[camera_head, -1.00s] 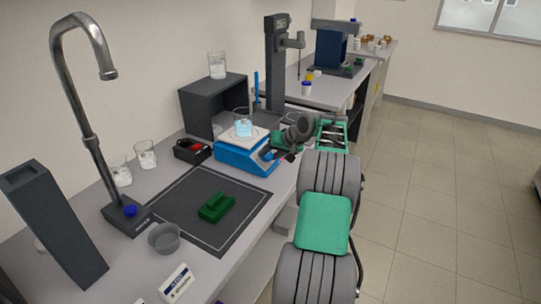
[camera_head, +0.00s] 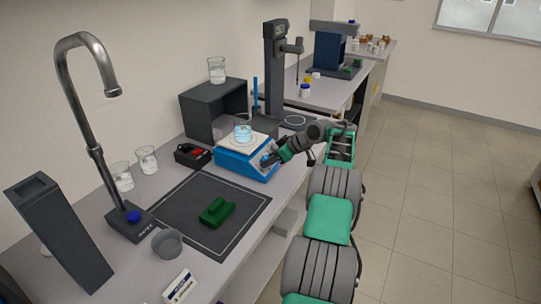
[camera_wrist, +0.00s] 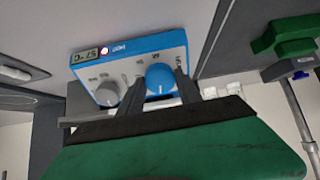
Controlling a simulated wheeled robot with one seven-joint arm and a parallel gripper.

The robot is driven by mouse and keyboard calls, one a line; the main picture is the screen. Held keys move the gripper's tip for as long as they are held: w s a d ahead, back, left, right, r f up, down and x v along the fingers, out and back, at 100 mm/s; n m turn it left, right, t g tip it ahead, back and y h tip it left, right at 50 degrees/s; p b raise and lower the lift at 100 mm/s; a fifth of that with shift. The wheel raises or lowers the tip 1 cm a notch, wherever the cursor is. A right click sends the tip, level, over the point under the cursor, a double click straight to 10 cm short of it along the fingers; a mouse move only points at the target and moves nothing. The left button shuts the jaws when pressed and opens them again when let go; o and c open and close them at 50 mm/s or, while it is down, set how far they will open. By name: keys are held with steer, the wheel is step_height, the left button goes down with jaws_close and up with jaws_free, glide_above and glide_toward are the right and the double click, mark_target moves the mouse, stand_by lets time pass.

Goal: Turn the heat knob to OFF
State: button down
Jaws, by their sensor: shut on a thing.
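The blue hotplate (camera_head: 236,166) stands on the bench with a beaker of light blue liquid (camera_head: 243,134) on its white top. In the wrist view its front panel shows a lit display (camera_wrist: 91,56) reading about 57 °C, a red light (camera_wrist: 104,46), a grey knob (camera_wrist: 104,92) and a blue knob (camera_wrist: 159,77). My gripper (camera_wrist: 160,92) has one finger on each side of the blue knob and is shut on it. The knob's white mark points towards the bottom of the picture. The panel lettering is too small to read surely. In the head view my gripper (camera_head: 268,160) hides part of the panel.
A black box with a red part (camera_head: 192,154) stands left of the hotplate. A dark mat (camera_head: 180,208) with a green block (camera_head: 216,212) lies in front. A tall stand (camera_head: 275,75) and dark shelf (camera_head: 205,120) are behind. The floor at right is clear.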

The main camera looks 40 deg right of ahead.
steer(key=shift+r+n+p, duration=0.15)
steer(key=shift+n+p, duration=0.65)
steer(key=shift+n, duration=0.3)
steer(key=c, duration=2.2)
jaws_free()
steer(key=c, duration=0.8)
jaws_free()
steer(key=v, duration=0.7)
steer(key=shift+s+d+r, duration=0.15)
steer(key=shift+d, duration=0.05)
